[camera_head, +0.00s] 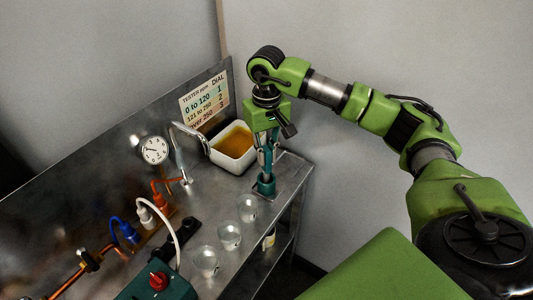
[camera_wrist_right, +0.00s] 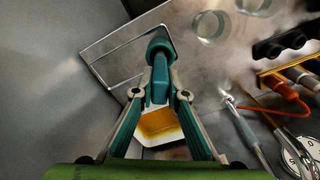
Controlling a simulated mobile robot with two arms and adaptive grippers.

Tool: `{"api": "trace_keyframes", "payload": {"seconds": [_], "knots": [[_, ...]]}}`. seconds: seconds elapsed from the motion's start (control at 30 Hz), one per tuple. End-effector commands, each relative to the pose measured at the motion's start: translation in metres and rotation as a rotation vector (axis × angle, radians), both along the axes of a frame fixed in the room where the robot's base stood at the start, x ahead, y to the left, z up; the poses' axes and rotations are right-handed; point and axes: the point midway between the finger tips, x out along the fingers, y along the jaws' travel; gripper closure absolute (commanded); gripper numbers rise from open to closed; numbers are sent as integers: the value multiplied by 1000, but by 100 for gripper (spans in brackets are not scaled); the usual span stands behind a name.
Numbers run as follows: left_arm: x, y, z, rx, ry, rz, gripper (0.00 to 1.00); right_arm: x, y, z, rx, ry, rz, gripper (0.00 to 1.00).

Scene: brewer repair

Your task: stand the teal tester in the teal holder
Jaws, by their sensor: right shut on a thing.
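My right gripper (camera_head: 265,162) points down over the back right corner of the metal bench. It is shut on the teal tester, whose teal body (camera_wrist_right: 160,82) shows between the fingertips in the right wrist view. The teal holder (camera_head: 266,187) stands on the bench directly below the gripper. In the wrist view the holder's dark round top (camera_wrist_right: 160,45) lies at the tester's far end. The tester looks upright and lined up with the holder; the fingers hide much of it, and I cannot tell how deep its end sits. My left gripper is not in view.
A white basin (camera_head: 233,160) with amber liquid stands just left of the holder, beside a metal tap (camera_head: 183,150). Several glass cups (camera_head: 229,235) line the front edge. A dial chart (camera_head: 204,102) and round gauge (camera_head: 154,150) are behind. A red-knobbed teal box (camera_head: 158,282) is at front.

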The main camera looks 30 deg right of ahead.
Motion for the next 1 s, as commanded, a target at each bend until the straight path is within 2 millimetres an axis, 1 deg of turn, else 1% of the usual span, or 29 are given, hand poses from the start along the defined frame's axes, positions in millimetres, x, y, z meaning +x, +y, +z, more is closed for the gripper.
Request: {"api": "trace_keyframes", "payload": {"seconds": [0.73, 1.0], "knots": [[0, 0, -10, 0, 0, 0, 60, 0, 0, -8, 0, -1, 0, 100], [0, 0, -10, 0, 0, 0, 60, 0, 0, -9, 0, -1, 0, 100]]}}
